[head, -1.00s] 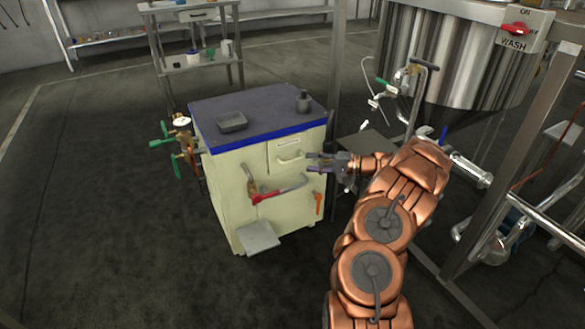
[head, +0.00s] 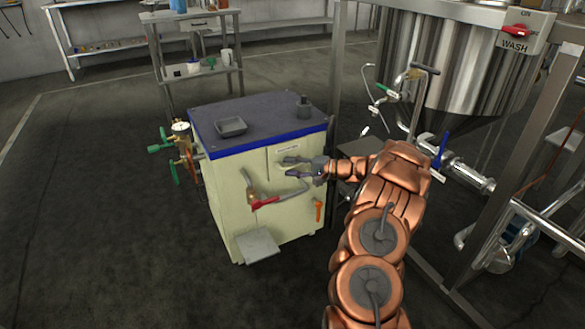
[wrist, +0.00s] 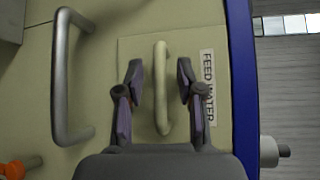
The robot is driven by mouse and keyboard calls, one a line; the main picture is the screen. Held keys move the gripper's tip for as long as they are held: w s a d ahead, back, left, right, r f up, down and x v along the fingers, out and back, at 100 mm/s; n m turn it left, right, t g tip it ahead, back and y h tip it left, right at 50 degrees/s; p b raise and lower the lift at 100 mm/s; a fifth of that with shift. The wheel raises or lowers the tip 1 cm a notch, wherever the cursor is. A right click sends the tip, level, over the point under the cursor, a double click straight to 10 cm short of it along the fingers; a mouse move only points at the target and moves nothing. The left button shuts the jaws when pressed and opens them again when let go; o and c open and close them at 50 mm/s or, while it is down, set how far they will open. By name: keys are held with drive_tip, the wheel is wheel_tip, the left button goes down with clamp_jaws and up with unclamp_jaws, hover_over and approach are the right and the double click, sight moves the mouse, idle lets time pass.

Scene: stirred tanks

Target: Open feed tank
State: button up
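The feed tank is a cream cabinet (head: 225,205) with a dark top edged in blue. Its upper front panel (wrist: 140,50) carries a label (wrist: 207,88) reading "FEED WATER" and a cream bar handle (wrist: 161,110). My gripper (wrist: 160,72) is open, with one finger on each side of this handle in the wrist view. Gaps show between the fingers and the handle, so it is not gripped. The panel looks closed.
A grey bar handle (wrist: 62,80) is below the panel, and a red lever (head: 264,202) and orange lever (head: 319,211) are on the cabinet front. Floor at left is clear.

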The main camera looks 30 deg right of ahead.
clamp_jaws()
drive_tip(key=shift+s, duration=0.1)
idle(0.5)
